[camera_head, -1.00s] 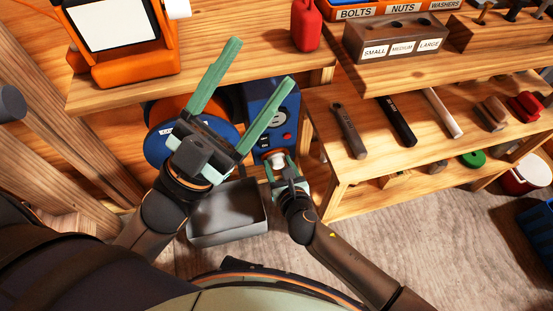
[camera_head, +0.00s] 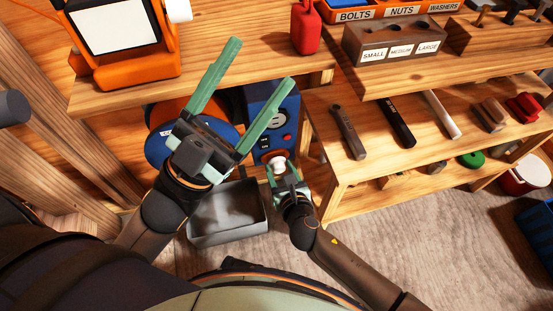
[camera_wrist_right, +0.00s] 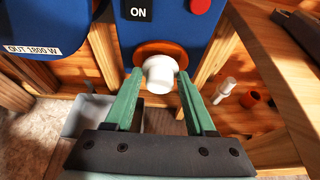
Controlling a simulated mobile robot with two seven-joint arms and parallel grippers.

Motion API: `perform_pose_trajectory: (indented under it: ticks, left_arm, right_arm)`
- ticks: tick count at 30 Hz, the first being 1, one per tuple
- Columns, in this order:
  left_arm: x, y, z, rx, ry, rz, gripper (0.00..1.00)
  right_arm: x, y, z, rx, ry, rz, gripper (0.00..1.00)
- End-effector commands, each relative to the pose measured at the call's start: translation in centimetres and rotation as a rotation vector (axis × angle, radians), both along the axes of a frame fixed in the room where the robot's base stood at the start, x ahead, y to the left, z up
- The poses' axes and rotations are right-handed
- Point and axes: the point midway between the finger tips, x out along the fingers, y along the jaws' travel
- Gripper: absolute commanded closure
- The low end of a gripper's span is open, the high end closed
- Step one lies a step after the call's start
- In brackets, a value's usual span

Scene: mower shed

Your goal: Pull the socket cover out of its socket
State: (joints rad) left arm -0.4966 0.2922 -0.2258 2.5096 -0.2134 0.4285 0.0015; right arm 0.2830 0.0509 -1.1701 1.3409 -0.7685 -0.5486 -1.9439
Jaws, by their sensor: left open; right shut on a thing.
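The white round socket cover (camera_head: 279,166) is between the fingertips of my right gripper (camera_head: 282,173), which is shut on it. In the right wrist view the cover (camera_wrist_right: 159,74) stands out in front of the orange-rimmed socket (camera_wrist_right: 150,50) on the blue unit (camera_head: 270,103). The cover hides part of the socket, and I cannot tell whether its inner end is still inside. My left gripper (camera_head: 262,62) is open and empty, held higher, with its fingers over the shelf edge and the blue unit.
A grey open bin (camera_head: 228,215) stands below the unit. A wooden shelf with several tools (camera_head: 348,131) is close on the right. A red bottle (camera_head: 305,30) stands on the upper shelf. A white peg (camera_wrist_right: 224,90) and an orange ring (camera_wrist_right: 250,99) are right of the gripper.

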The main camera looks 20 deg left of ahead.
Motion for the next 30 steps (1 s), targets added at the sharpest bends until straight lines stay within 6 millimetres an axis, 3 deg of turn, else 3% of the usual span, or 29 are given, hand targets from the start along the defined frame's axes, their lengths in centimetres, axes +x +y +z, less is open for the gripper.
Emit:
perform_pose_trajectory:
  ticks: [30]
  left_arm:
    - [0.0, 0.0, 1.8, -0.001, 0.000, -0.001, 0.26]
  right_arm:
    - [-3.5, -2.3, 0.0, -0.002, 0.000, 0.001, 1.00]
